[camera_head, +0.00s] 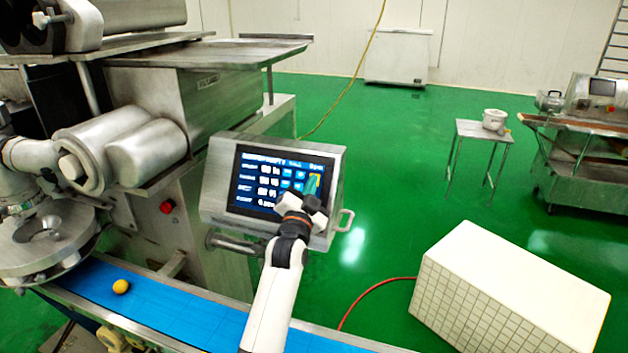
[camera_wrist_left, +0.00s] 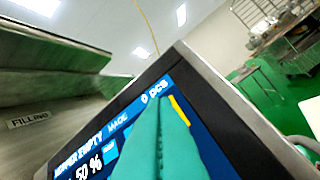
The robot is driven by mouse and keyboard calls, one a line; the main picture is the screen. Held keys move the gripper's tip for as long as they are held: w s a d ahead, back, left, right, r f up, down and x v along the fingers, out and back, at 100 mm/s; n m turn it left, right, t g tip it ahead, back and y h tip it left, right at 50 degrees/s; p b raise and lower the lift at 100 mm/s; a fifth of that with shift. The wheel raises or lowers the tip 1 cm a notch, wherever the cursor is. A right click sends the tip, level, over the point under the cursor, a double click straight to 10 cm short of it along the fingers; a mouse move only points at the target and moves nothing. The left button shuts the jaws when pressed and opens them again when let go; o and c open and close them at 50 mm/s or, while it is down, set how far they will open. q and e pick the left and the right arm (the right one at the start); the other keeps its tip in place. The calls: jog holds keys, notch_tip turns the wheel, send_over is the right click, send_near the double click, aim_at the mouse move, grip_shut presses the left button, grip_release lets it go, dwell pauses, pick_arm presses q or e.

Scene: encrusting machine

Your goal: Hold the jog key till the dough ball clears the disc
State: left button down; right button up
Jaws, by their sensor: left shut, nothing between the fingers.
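The touch panel (camera_head: 262,180) is lit blue with white text and sits in a tilted metal housing. My left gripper (camera_head: 313,186) is at the screen's right side, its teal fingers shut with nothing between them. In the left wrist view the fingers (camera_wrist_left: 165,118) point at the screen (camera_wrist_left: 125,140), where I read "HOPPER EMPTY". A yellow-edged key (camera_wrist_left: 181,112) shows partly behind the fingertips; I cannot tell if they touch it. The yellow dough ball (camera_head: 121,286) lies on the blue belt (camera_head: 190,318), apart from and right of the round metal disc (camera_head: 40,245). My right gripper is not in view.
A red button (camera_head: 167,207) is on the machine's side. A white tiled block (camera_head: 505,295) stands at the lower right. A small table (camera_head: 483,131) holds a white pot (camera_head: 494,119). A red hose crosses the green floor, which is otherwise mostly clear.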

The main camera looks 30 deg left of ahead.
pick_arm(q)
jog(key=shift+s+d+r+p, duration=0.1)
jog(key=shift+s+r+p, duration=0.3)
jog(key=shift+p, duration=0.25)
jog(key=shift+s, duration=0.25)
jog(key=s+r+p, duration=0.1)
jog(key=s+p, duration=0.1)
jog(key=s+d+r+p, duration=0.1)
jog(key=s+p, duration=0.1)
jog(key=shift+r, duration=0.2)
